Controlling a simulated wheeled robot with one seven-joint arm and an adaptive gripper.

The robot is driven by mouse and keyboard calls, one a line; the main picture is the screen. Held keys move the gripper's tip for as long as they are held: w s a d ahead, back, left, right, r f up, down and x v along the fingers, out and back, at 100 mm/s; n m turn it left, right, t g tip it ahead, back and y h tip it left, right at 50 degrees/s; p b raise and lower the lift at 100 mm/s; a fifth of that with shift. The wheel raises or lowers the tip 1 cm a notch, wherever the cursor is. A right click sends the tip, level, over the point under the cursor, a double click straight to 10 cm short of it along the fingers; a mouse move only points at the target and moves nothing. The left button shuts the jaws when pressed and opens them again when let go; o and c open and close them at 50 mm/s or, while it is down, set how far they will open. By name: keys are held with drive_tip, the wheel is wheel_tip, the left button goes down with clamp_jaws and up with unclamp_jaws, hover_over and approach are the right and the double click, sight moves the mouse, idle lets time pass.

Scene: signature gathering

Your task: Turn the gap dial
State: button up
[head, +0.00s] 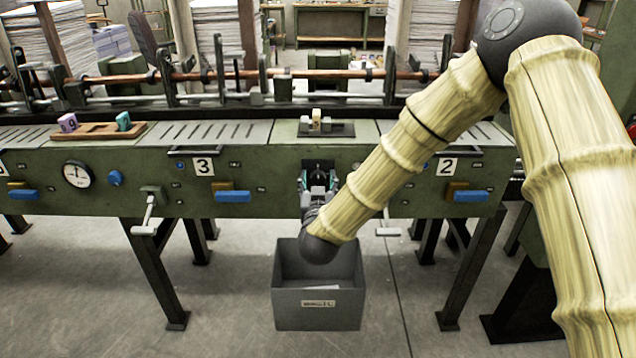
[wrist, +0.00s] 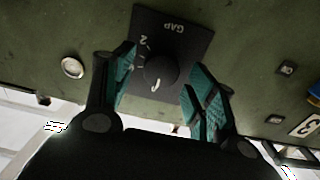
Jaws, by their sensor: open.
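The gap dial (wrist: 160,74) is a round black knob on a dark plate marked "GAP", with a "2" and tick marks beside it. It shows in the wrist view on the green machine front, with a white mark on the knob. My gripper (wrist: 158,88) is open, its teal-padded fingers on either side of the knob. Both fingers look apart from it, though the depth is hard to judge. In the head view my gripper (head: 319,190) faces the machine front between the panels numbered 3 and 2, and it hides most of the dial.
The long green machine (head: 270,165) carries blue handles, a round gauge (head: 77,174) and crank levers (head: 148,212). A grey bin (head: 318,308) stands on the floor below my wrist. A wooden rack (head: 98,131) with coloured blocks lies on top at the left.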

drive_tip(key=shift+w, duration=0.2)
drive_tip(key=c, duration=1)
